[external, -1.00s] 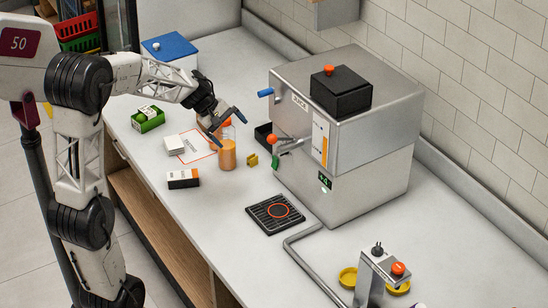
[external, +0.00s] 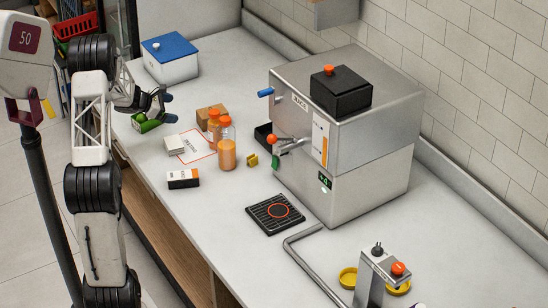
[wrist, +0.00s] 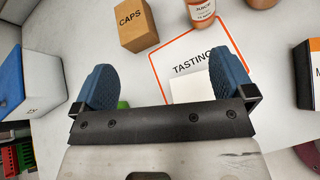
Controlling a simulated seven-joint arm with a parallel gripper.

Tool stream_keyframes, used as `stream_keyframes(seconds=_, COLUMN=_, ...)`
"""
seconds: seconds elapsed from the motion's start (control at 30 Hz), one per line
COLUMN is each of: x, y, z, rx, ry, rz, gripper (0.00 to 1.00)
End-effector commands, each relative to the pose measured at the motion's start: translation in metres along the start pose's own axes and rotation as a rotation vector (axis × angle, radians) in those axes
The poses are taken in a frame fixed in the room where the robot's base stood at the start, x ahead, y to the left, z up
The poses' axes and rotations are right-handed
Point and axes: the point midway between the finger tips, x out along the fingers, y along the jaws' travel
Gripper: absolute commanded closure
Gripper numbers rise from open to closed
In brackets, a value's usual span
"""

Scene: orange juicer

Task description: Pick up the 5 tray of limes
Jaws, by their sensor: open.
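The green tray of limes (external: 150,126) sits on the counter near its left front edge in the external view, partly covered by my gripper. My gripper (external: 154,107) is open and empty, at or just above the tray; I cannot tell whether it touches it. In the wrist view my gripper's two blue fingers (wrist: 163,78) are spread wide. Only a small bit of green (wrist: 122,104), likely the tray, shows beside the left finger; the rest is hidden behind the gripper body.
A cardboard caps box (wrist: 137,25) and juice bottles (external: 227,150) stand to the right of the tray. A tasting card (external: 196,155) with a white stack (external: 174,143) lies closer. A white bin with blue lid (external: 170,65) stands behind. The steel juicer (external: 365,160) is farther right.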

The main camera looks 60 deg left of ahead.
Motion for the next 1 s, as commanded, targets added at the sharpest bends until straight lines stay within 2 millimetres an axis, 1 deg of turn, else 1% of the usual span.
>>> stream_keyframes(seconds=0.03, x=-0.007, y=0.015, z=-0.023, rx=-0.050, ry=-0.005, rz=0.035, gripper=0.00)
stream_keyframes(seconds=0.17, x=-0.027, y=0.050, z=-0.074, rx=-0.172, ry=-0.026, rz=0.123, gripper=0.00)
stream_keyframes(seconds=0.2, x=-0.033, y=0.060, z=-0.090, rx=-0.207, ry=-0.033, rz=0.150, gripper=0.00)
stream_keyframes(seconds=0.3, x=-0.049, y=0.080, z=-0.126, rx=-0.287, ry=-0.051, rz=0.211, gripper=0.00)
stream_keyframes(seconds=0.4, x=-0.062, y=0.095, z=-0.154, rx=-0.348, ry=-0.066, rz=0.259, gripper=0.00)
stream_keyframes(seconds=0.5, x=-0.071, y=0.104, z=-0.174, rx=-0.389, ry=-0.077, rz=0.291, gripper=0.00)
stream_keyframes(seconds=0.6, x=-0.076, y=0.109, z=-0.183, rx=-0.409, ry=-0.083, rz=0.308, gripper=0.00)
stream_keyframes(seconds=0.67, x=-0.077, y=0.110, z=-0.185, rx=-0.415, ry=-0.085, rz=0.313, gripper=0.00)
stream_keyframes(seconds=1.0, x=-0.076, y=0.110, z=-0.186, rx=-0.416, ry=-0.085, rz=0.312, gripper=0.00)
